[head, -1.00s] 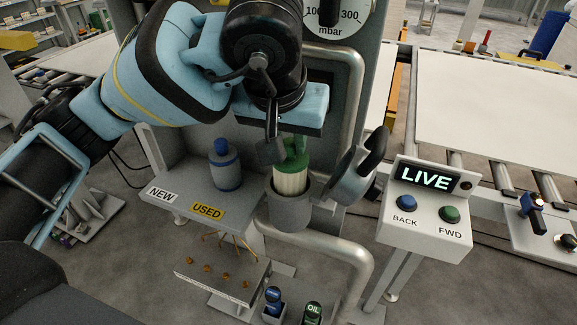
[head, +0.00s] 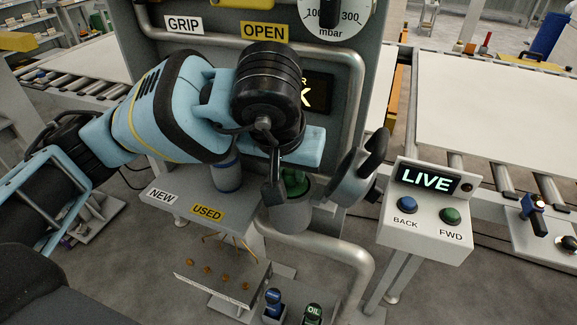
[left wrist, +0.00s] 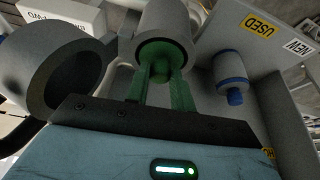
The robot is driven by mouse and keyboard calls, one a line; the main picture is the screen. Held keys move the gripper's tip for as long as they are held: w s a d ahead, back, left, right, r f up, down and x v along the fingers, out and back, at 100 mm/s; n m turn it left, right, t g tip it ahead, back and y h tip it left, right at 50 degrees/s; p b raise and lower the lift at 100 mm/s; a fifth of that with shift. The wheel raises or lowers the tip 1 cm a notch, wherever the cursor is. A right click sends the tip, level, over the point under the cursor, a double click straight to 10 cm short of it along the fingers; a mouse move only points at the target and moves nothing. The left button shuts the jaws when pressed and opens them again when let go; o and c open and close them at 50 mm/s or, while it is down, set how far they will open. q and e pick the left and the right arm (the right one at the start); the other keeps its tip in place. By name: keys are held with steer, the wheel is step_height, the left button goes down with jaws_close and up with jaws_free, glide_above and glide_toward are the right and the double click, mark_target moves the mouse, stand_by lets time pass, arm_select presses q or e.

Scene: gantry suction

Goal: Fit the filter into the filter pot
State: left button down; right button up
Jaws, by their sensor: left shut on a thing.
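The filter's green top (head: 296,182) shows at the mouth of the grey filter pot (head: 291,216); its pale pleated body is hidden inside the pot. My left gripper (head: 284,186) points down over the pot and is shut on the filter's green top. In the left wrist view the filter's green end (left wrist: 161,50) sits within the rim of the pot (left wrist: 165,22). I cannot tell whether the filter is fully seated. The pot's grey lid (head: 343,180) with its black knob stands swung open to the right. My right gripper is not in view.
A control box (head: 429,205) with BACK and FWD buttons is at right. A bent pipe (head: 345,258) runs below the pot.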

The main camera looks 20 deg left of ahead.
arm_select(q)
steer(key=shift+f, duration=0.2)
steer(key=c, duration=1.3)
jaws_free()
steer(key=shift+o, duration=0.5)
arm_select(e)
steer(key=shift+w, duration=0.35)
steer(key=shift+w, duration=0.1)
arm_select(q)
steer(key=shift+r, duration=0.1)
steer(key=shift+r, duration=0.25)
steer(key=p+v, duration=0.1)
steer(key=v, duration=1)
steer(key=shift+s+r, duration=0.15)
steer(key=shift+r, duration=0.2)
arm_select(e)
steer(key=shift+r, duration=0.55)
